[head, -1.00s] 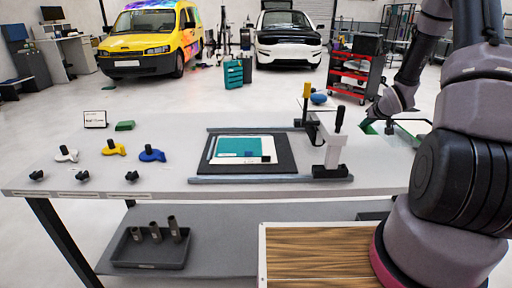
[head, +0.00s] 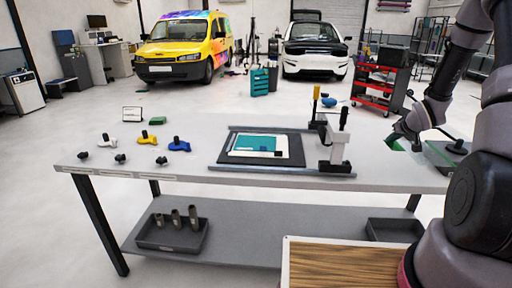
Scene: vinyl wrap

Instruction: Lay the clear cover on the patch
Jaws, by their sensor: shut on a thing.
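The patch is a teal and white rectangle (head: 258,144) lying flat on a dark mat (head: 288,159) on the table. My gripper (head: 399,140) is at the right end of the table, well to the right of the patch, with its fingertips small and partly hidden. It is shut on what looks like the clear cover (head: 393,144), a thin green-tinted sheet, of which little can be made out. A dark plate with a black knob (head: 456,148) shows just right of the gripper. Whether it belongs to the held piece cannot be told.
A clamp stand with upright handles (head: 337,150) stands between the mat and my gripper. Rails (head: 282,171) edge the mat. Yellow, white and blue knobbed pieces (head: 147,138) lie at the left, beside a green block (head: 158,120). The table between them and the mat is clear.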

